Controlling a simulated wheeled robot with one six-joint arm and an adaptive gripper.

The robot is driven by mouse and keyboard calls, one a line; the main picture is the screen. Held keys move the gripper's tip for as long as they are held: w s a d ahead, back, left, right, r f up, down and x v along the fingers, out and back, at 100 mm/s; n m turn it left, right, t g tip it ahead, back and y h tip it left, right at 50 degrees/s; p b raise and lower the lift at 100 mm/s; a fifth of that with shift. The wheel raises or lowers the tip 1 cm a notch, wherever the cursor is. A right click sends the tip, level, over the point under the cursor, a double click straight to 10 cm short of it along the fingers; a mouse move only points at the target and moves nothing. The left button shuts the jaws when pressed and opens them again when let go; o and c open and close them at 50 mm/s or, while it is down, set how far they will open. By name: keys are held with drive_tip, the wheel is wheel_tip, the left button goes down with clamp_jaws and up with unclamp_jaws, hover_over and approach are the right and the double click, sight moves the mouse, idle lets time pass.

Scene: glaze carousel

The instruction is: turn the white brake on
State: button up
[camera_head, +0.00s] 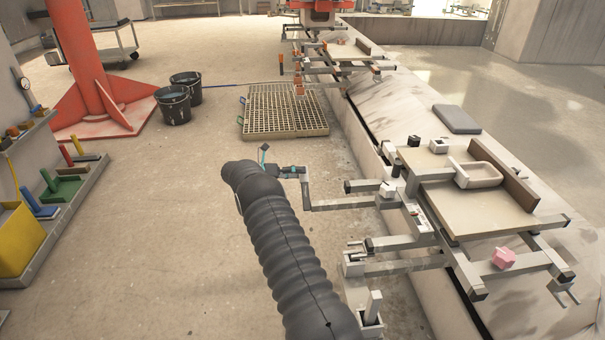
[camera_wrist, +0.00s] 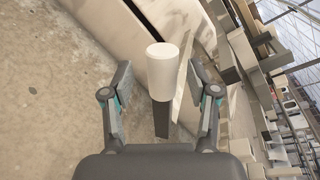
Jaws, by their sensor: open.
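A white cylindrical grip (camera_wrist: 162,72) on a dark flat stem stands between my fingers in the wrist view; it looks like the brake's handle, though its link to the frame is hidden. My gripper (camera_wrist: 159,86) is open, with one finger on each side of the grip and a visible gap on both sides. In the head view my gripper (camera_head: 301,172) is at the end of my dark ribbed arm, by a grey crank-like bar (camera_head: 342,204) at the left side of the near carousel frame. The white grip cannot be made out clearly there.
The near frame carries a board (camera_head: 465,208) with a pale dish (camera_head: 476,174). A pink block (camera_head: 503,258) is on its lower bar. A slatted pallet (camera_head: 284,112) and dark buckets (camera_head: 174,104) stand beyond on the floor.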

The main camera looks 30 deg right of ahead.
drive_tip(key=v, duration=0.9)
drive_tip(key=shift+a, duration=0.25)
drive_tip(key=shift+w, duration=0.1)
wheel_tip(320, 180, down, 9)
drive_tip(key=s+a+m+y, duration=0.1)
drive_tip(key=s+m+y, duration=0.1)
drive_tip(key=m, duration=0.3)
drive_tip(key=s+a+m+y, duration=0.4)
drive_tip(key=s+m, duration=0.2)
drive_tip(key=s+a+r+m+t+y, duration=0.3)
drive_tip(key=s+a+r+m, duration=0.1)
drive_tip(key=s+r, duration=0.6)
drive_tip(key=s+a+r+m+t+y, duration=0.3)
drive_tip(key=s+r, duration=0.7)
drive_tip(key=s, duration=0.7)
drive_tip(key=s+a+r+m+t+y, duration=0.2)
drive_tip(key=s+a+r+m, duration=0.3)
drive_tip(key=s+r, duration=0.6)
drive_tip(key=shift+s+a+m+t+y, duration=0.4)
drive_tip(key=shift+s+m+y, duration=0.2)
drive_tip(key=shift+s+m, duration=0.9)
